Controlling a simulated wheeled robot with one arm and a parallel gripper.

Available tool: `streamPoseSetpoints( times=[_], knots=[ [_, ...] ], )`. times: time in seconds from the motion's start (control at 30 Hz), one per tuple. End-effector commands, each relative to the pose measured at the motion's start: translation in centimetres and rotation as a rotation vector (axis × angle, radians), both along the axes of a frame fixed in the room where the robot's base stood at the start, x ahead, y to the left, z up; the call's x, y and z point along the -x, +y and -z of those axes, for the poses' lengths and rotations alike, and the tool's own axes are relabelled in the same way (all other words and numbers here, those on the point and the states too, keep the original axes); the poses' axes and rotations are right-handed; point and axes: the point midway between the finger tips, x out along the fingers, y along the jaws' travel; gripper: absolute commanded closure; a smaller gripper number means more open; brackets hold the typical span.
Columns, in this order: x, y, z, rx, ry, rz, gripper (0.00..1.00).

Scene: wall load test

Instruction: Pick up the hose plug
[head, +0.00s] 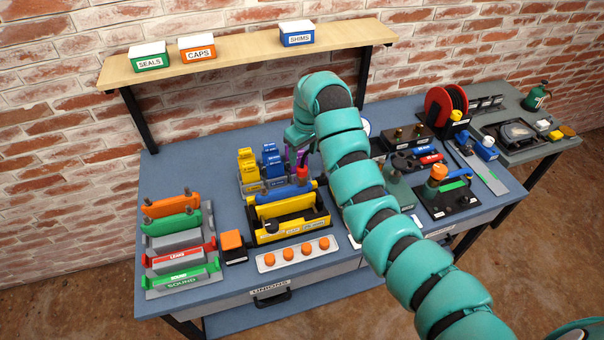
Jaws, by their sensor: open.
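My gripper (298,156) points down over the middle of the bench, at the end of my teal arm. Its jaws are small and partly hidden, and look open. Just below them is a small red-topped piece (302,173), beside the blue and yellow blocks; I cannot tell whether the jaws touch it. No part is clearly readable as the hose plug. A row of orange round caps (307,249) sits in a pale strip at the front. An orange-topped fitting (438,173) stands on a black plate to the right of my arm.
A yellow tray (290,232) lies in front of my gripper. Red and green cradles (180,252) fill the left. A red hose reel (444,106) stands at the back right. A wooden shelf (240,55) with labelled boxes overhangs the back. The bench's back left is clear.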

Motion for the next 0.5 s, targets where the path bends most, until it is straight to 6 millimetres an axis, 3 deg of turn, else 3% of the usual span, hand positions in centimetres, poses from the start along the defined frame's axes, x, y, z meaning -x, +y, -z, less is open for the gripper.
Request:
streamPoseSetpoints(
  times=[0.3,0.5],
  knots=[
    [-0.2,0.3,3.5,0.002,0.002,-0.002,0.44],
    [-0.3,0.2,4.2,0.002,0.001,-0.001,0.44]
  ],
)
